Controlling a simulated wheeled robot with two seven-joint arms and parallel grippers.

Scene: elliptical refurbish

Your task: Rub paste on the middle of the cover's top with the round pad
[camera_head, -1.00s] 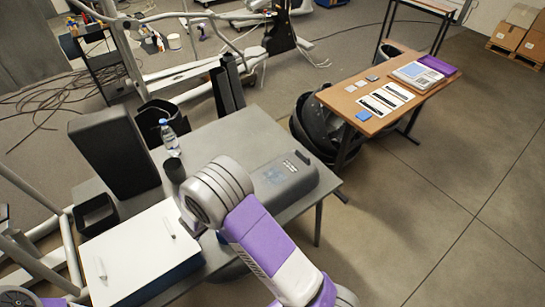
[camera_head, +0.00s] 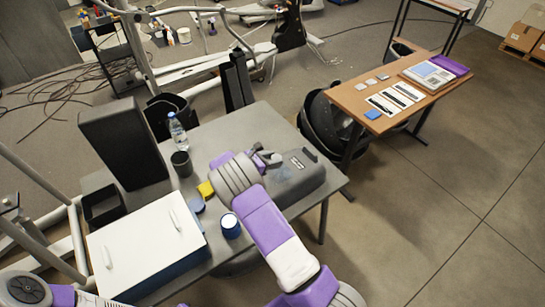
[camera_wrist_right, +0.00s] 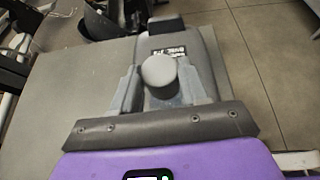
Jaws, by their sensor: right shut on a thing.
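The grey cover (camera_head: 312,172) lies on the grey table, with a dark label near its far end. A faint bluish patch shows on its top, partly hidden by my right arm. My right gripper (camera_head: 266,157) is over the cover's left part. In the right wrist view its two fingers (camera_wrist_right: 160,88) are shut on the round grey pad (camera_wrist_right: 158,70), with the cover (camera_wrist_right: 201,42) right behind and below it. I cannot tell whether the pad touches the cover. My left gripper is out of view; only part of my left arm shows at the lower left.
A white-topped box (camera_head: 145,245) fills the table's front left.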

